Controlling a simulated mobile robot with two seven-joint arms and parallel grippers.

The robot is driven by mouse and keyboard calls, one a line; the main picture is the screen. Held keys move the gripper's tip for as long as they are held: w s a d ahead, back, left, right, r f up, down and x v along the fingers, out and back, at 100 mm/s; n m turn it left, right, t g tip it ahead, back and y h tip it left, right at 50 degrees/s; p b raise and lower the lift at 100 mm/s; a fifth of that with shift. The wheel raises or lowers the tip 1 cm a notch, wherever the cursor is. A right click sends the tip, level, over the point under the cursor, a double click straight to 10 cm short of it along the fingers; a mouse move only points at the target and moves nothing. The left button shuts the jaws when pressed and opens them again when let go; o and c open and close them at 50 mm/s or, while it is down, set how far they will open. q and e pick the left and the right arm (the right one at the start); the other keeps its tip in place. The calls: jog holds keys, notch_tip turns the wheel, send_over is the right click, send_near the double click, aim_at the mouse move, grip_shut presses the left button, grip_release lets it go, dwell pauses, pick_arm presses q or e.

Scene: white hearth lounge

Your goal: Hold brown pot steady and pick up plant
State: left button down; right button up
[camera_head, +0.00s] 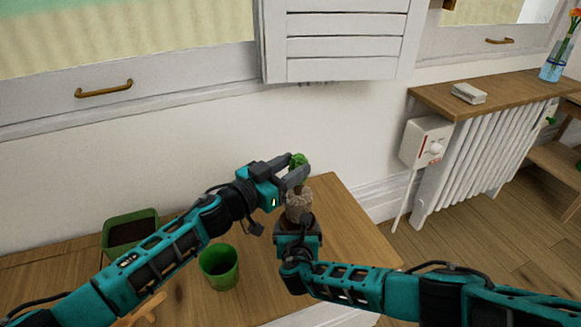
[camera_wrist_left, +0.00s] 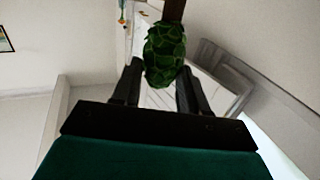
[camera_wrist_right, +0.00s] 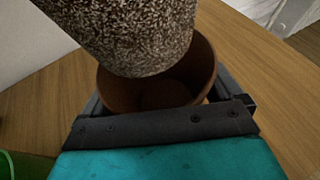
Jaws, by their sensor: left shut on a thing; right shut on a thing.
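The plant has green leaves (camera_head: 299,160) and a speckled grey-brown root ball (camera_head: 299,199). My left gripper (camera_head: 297,175) is shut on the plant's upper part; the leaves (camera_wrist_left: 165,55) show between its fingers in the left wrist view. The brown pot (camera_wrist_right: 190,80) stands on the table, with my right gripper (camera_wrist_right: 160,98) shut on it, a finger on either side. In the right wrist view the root ball (camera_wrist_right: 130,35) is above the pot's mouth, tilted, and its lower end overlaps the opening. The pot's bare inside shows.
The wooden table (camera_head: 350,225) also holds a green round pot (camera_head: 219,267) and a green square planter with soil (camera_head: 131,230). An orange-brown object (camera_head: 140,313) is partly behind my left arm. A white radiator (camera_head: 485,155) stands at right. The table's right end is clear.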

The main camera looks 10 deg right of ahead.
jog(key=o, duration=0.7)
